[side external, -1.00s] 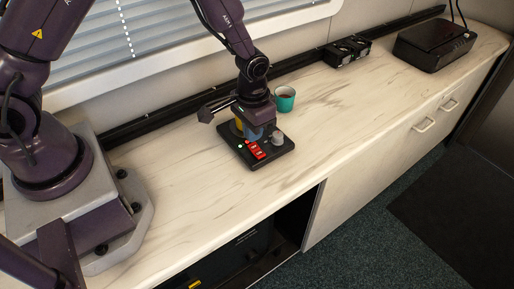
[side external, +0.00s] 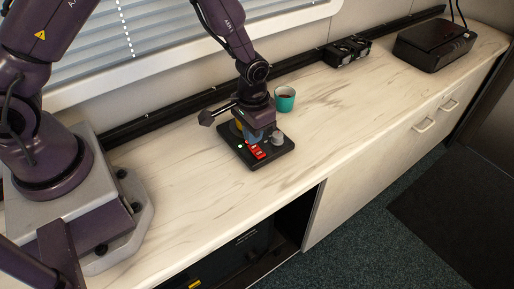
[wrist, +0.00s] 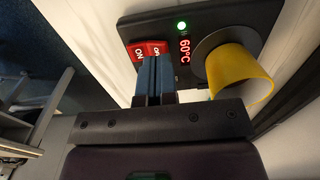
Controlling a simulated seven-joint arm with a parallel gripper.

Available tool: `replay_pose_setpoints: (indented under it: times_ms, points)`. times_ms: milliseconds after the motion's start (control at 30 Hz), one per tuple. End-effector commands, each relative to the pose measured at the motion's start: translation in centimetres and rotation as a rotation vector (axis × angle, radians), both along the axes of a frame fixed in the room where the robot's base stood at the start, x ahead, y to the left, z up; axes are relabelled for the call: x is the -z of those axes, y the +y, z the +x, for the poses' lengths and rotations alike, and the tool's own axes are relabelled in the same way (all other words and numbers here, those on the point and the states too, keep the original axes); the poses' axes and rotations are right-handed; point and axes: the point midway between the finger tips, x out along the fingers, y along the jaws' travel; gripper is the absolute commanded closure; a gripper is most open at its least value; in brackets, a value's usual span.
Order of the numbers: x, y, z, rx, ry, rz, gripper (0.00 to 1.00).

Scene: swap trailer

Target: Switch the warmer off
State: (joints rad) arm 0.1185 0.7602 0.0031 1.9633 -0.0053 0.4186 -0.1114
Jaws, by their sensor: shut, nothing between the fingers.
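The warmer is a black panel (side external: 268,158) on the counter. A green light (wrist: 181,25) is lit and a red display (wrist: 185,50) reads 60°C. A yellow cup (wrist: 240,75) sits on its round grey plate. My gripper (wrist: 154,62) is shut and empty. Its blue fingertips point down at the red switches and cover part of them; I cannot tell whether they touch. In the side view the gripper (side external: 254,139) hides much of the yellow cup.
A teal cup with dark contents (side external: 284,98) stands just behind the warmer. A black twin device (side external: 347,51) and a black box (side external: 434,46) are farther back.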

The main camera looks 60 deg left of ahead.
Motion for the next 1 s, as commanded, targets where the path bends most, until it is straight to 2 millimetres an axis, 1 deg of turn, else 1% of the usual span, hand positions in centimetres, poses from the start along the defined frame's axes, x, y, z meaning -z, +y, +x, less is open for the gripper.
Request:
replay_pose_setpoints:
  times_ms: [1000]
  points:
    - [1.5,0.0,0.0,0.0,0.0,0.0,1.0]
